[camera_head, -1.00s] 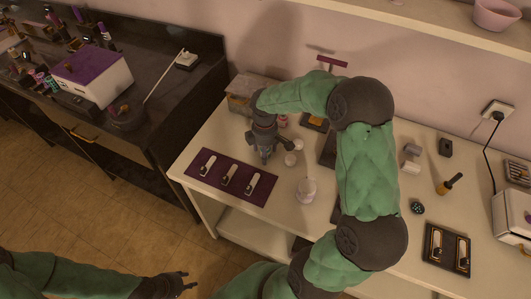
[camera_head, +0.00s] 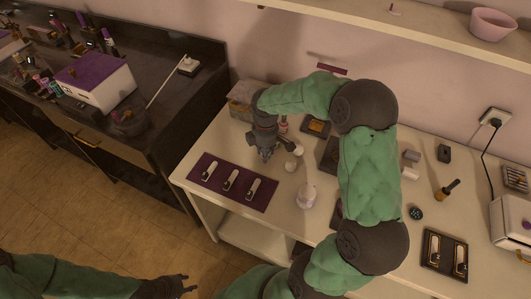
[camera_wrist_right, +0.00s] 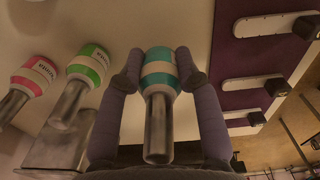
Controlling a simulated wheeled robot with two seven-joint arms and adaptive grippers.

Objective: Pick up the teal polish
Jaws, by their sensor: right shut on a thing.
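The teal polish (camera_wrist_right: 160,80) is a small bottle with teal and white bands and a long grey metal cap, in the middle of the right wrist view. My right gripper (camera_wrist_right: 160,70) is shut on it, one finger on each side. In the head view my right gripper (camera_head: 266,152) is over the white table behind the purple mat, and the polish is hidden there. My left gripper (camera_head: 180,287) is at the bottom left, away from the table; its fingers look spread and empty.
A pink polish (camera_wrist_right: 35,75) and a green polish (camera_wrist_right: 90,65) stand left of the held bottle in the wrist view. The purple mat (camera_head: 213,186) holds several clipper-like tools. A white jar (camera_head: 307,196) stands right of it. A shelf (camera_head: 400,28) runs above the table.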

